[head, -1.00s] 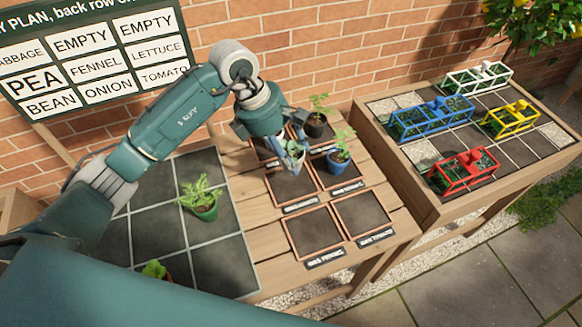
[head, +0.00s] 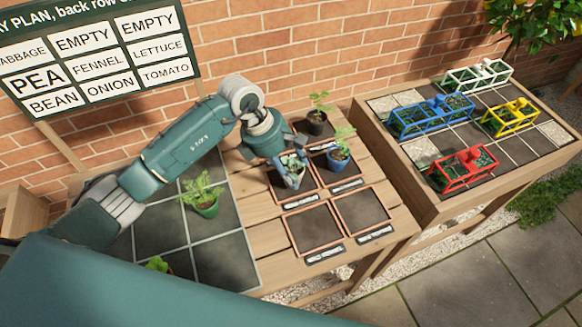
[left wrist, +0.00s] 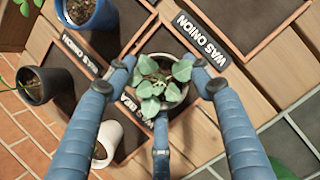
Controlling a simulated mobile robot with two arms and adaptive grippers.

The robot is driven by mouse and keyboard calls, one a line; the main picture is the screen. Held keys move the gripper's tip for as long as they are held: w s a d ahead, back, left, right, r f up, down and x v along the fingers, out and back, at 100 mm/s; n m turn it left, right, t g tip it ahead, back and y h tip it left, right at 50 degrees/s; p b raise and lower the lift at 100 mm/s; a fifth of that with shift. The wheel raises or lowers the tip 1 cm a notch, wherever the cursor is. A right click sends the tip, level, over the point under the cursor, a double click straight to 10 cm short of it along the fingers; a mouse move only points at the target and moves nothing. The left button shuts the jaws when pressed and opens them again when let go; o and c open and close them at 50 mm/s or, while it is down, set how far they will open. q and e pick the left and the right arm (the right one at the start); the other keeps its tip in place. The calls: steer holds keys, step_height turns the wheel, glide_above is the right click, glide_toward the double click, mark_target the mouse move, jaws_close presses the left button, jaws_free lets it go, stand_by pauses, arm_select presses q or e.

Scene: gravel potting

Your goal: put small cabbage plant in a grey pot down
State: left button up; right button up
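My left gripper (head: 290,172) is shut on a small grey pot (left wrist: 184,103) with a leafy cabbage plant (left wrist: 160,88). Its blue fingers surround the pot in the left wrist view. In the head view the plant (head: 293,164) shows between the fingers, over the middle-left wood-framed dark square (head: 277,187). I cannot tell whether the pot's base touches the square. My right gripper is not in view.
A blue pot (head: 338,164) with a plant stands just right of the gripper, a black pot (head: 316,123) behind. A white pot (left wrist: 107,143) shows in the left wrist view. A green pot (head: 206,207) stands left. The two front squares (head: 314,228) are empty.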

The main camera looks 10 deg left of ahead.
arm_select(q)
steer(key=shift+o, duration=1.1)
steer(key=shift+r, duration=0.2)
steer(key=shift+a+r, duration=0.2)
steer(key=shift+r, duration=0.15)
steer(key=b+v, duration=0.1)
steer(key=v, duration=1)
steer(key=shift+b, duration=0.3)
steer(key=shift+s, duration=0.1)
